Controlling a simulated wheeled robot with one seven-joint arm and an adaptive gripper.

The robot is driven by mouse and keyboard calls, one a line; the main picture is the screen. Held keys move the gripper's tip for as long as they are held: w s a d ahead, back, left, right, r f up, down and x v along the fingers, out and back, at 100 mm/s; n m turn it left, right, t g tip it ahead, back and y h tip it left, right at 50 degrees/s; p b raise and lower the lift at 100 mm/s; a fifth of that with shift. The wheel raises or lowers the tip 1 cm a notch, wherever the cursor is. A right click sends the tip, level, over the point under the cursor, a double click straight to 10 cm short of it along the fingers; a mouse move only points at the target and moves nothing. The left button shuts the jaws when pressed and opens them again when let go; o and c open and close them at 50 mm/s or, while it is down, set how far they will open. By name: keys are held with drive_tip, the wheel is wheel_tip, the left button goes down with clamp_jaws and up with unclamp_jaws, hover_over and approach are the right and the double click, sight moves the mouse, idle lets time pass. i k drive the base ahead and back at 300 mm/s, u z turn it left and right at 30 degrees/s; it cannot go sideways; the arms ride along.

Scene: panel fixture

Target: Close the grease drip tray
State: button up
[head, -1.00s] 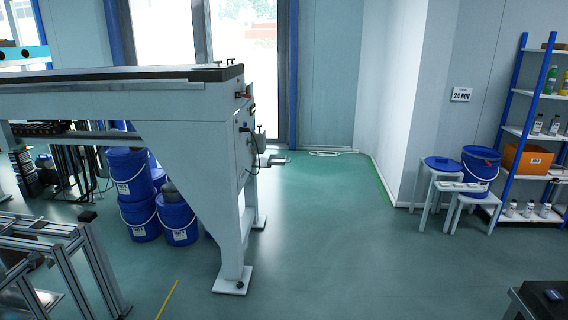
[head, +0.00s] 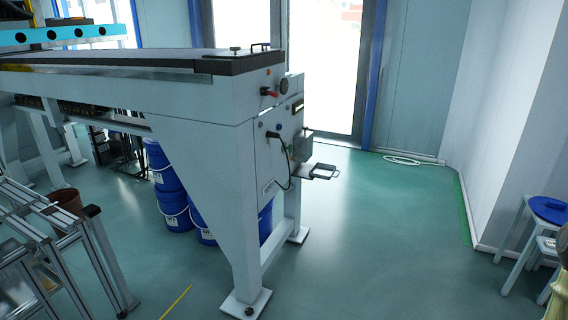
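A small dark-framed tray (head: 323,171) sticks out from the right end of the large white machine (head: 225,170), low on its panel side. It looks like the grease drip tray and appears pulled out, with a handle at its outer edge. A grey box (head: 303,146) sits on the panel just above it. A dark cable (head: 285,165) hangs on the panel beside it. My gripper is not in view.
The machine's foot (head: 246,303) stands on the green floor. The floor (head: 390,240) right of the machine is clear. Blue buckets (head: 172,190) stand beneath the machine. An aluminium frame (head: 75,250) is at left. A blue-topped stool (head: 545,210) is at right.

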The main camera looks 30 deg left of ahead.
sight(321, 170)
drive_tip(key=u, duration=0.35)
drive_tip(key=i, duration=1.15)
drive_tip(key=u, duration=0.4)
drive_tip(key=k, duration=0.35)
drive_tip(key=z, duration=0.55)
drive_tip(key=i, duration=1.4)
drive_tip(key=u, duration=0.55)
